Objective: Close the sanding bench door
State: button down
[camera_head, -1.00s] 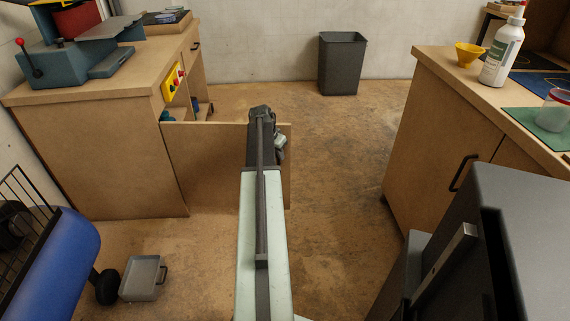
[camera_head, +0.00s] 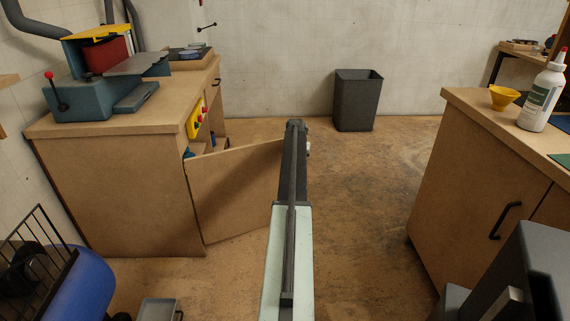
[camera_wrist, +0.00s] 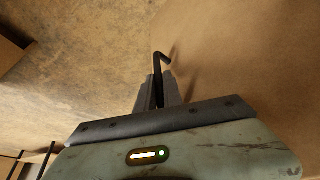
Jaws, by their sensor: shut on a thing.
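The sanding bench (camera_head: 110,195) stands at left in the head view, with a blue-grey sander (camera_head: 110,95) on top. Its plywood door (camera_head: 235,190) is open. The door stands out to the right from the bench's near front corner, its free edge angled away from me. My gripper (camera_head: 296,126) is at the door's free edge. In the wrist view my gripper (camera_wrist: 159,90) is shut on the black bar handle (camera_wrist: 161,58), beside the door's face (camera_wrist: 240,60). The handle is hidden behind my arm in the head view.
A dark bin (camera_head: 357,100) stands by the back wall. A workbench (camera_head: 480,170) with a yellow funnel (camera_head: 504,97) and a white bottle (camera_head: 542,95) is at right. A blue tank (camera_head: 85,288) and a grey tray (camera_head: 158,309) are at lower left. The middle floor is clear.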

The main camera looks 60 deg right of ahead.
jog(key=shift+d, duration=0.15)
jog(key=c, duration=1.8)
grip_release()
jog(key=shift+o, duration=0.2)
jog(key=shift+w, duration=0.1)
jog(key=p+v, duration=0.7)
jog(key=v, duration=0.1)
jog(key=shift+f, duration=0.1)
